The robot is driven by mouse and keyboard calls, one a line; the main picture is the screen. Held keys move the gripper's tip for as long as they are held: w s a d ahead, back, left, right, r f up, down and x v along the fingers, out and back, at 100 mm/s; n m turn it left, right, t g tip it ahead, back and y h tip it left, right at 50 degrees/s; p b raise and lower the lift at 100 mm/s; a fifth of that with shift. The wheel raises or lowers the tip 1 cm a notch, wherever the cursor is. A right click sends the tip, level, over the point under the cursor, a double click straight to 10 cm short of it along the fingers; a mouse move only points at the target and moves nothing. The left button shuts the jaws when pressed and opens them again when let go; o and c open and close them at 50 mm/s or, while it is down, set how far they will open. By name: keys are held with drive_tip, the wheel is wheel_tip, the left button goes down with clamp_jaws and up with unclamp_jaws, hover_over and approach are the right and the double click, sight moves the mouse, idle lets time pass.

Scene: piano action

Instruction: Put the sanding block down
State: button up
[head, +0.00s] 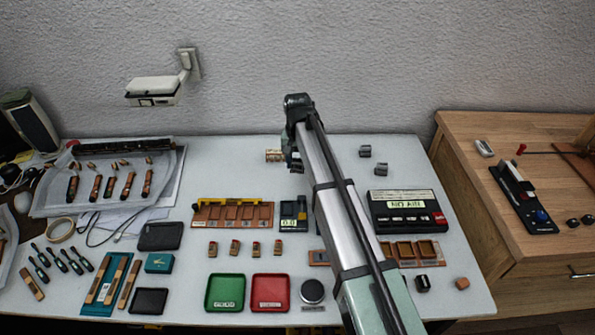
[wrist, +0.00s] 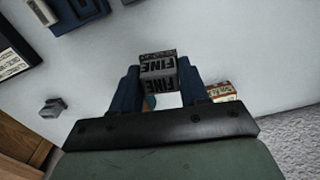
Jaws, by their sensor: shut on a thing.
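My gripper (wrist: 158,72) is shut on the sanding block (wrist: 158,66), a grey block with "FINE" printed in dark letters on its faces. The block sits between the two blue fingers in the wrist view. The pale table top (wrist: 130,35) shows around it; I cannot tell whether the block touches the table. In the head view my arm reaches to the back middle of the table (head: 225,160), and the arm hides most of my gripper and the block.
A beige patterned item (head: 273,156) lies just left of my gripper. Two small grey blocks (head: 365,151) (head: 381,168) stand to the right. A black labelled box (head: 407,208) and an orange-brown rack (head: 232,214) lie nearer the front.

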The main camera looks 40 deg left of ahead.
drive_tip(key=shift+r, duration=1.15)
drive_tip(key=w+d+r+m, duration=0.3)
drive_tip(key=w+d+m, duration=0.1)
drive_tip(key=w+d, duration=1.05)
drive_tip(key=w+d+r+m, duration=0.3)
drive_tip(key=w+d+m, duration=0.2)
drive_tip(key=w+d, duration=0.95)
drive_tip(key=w+d+r+m, duration=0.2)
drive_tip(key=w+d, duration=0.5)
drive_tip(key=d, duration=0.4)
drive_tip(key=w+d+r+m, duration=0.25)
drive_tip(key=w+d, duration=0.35)
drive_tip(key=d, duration=0.5)
drive_tip(key=w+d+r+m, duration=0.1)
drive_tip(key=w+d+m, duration=0.2)
drive_tip(key=w+d, duration=0.6)
drive_tip(key=shift+s+d+f, duration=0.3)
drive_tip(key=shift+s+f, duration=0.1)
drive_tip(key=shift+f, duration=1.15)
drive_tip(key=shift+s+d+f, duration=0.25)
drive_tip(key=shift+s+f, duration=0.2)
drive_tip(key=shift+f, duration=1.1)
drive_tip(key=shift+s+d+f, duration=0.3)
drive_tip(key=shift+s+f, duration=0.1)
drive_tip(key=shift+f, duration=1.15)
drive_tip(key=shift+f, duration=0.1)
drive_tip(key=o, duration=1.1)
drive_tip(key=shift+c, duration=0.2)
